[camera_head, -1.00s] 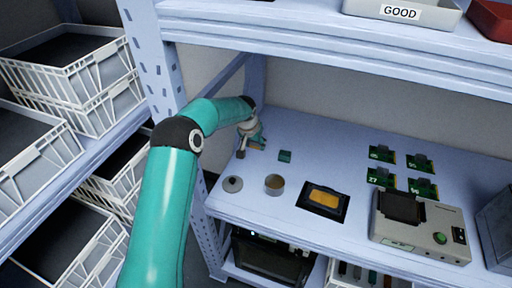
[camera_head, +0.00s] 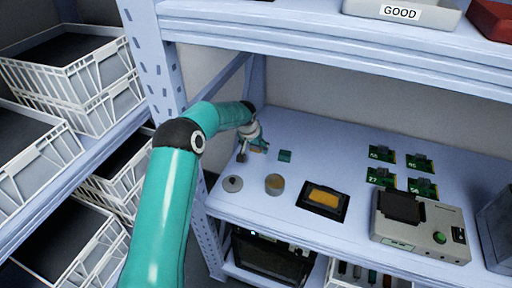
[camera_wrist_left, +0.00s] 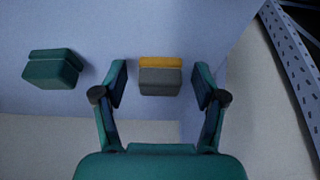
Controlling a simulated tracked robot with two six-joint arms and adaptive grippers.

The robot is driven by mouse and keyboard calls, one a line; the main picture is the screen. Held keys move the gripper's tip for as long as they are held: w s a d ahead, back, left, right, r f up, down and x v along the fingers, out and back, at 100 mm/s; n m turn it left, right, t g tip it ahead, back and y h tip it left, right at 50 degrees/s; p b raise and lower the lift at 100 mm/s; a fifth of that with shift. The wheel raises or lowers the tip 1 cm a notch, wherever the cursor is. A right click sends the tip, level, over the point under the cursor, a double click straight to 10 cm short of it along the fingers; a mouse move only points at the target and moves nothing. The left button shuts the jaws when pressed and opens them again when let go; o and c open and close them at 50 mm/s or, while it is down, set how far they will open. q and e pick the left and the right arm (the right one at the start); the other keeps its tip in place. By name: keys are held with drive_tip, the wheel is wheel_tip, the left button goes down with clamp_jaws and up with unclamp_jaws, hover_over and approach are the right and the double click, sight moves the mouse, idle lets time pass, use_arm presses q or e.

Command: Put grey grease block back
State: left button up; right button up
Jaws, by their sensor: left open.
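The grey grease block (camera_wrist_left: 160,82), grey with an orange-yellow layer along one side, lies on the shelf in the left wrist view. My left gripper (camera_wrist_left: 160,74) is open with one finger on each side of it. Gaps show between block and fingers. In the head view my left gripper (camera_head: 253,151) is low over the back left of the shelf and partly hides the block. A dark green block (camera_wrist_left: 52,69) lies to the left in the wrist view, outside the fingers; it also shows in the head view (camera_head: 285,155). My right gripper is not in view.
On the shelf (camera_head: 300,230) are a round grey lid (camera_head: 232,184), a round tin (camera_head: 274,185) and a black tray with an orange pad (camera_head: 324,198). Green circuit boards (camera_head: 381,153) and a grey device (camera_head: 420,235) stand right. A post (camera_head: 150,60) rises at left.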

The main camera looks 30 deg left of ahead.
use_arm(q)
drive_tip(key=b+v, duration=0.1)
drive_tip(key=v, duration=1.1)
drive_tip(key=shift+s, duration=0.1)
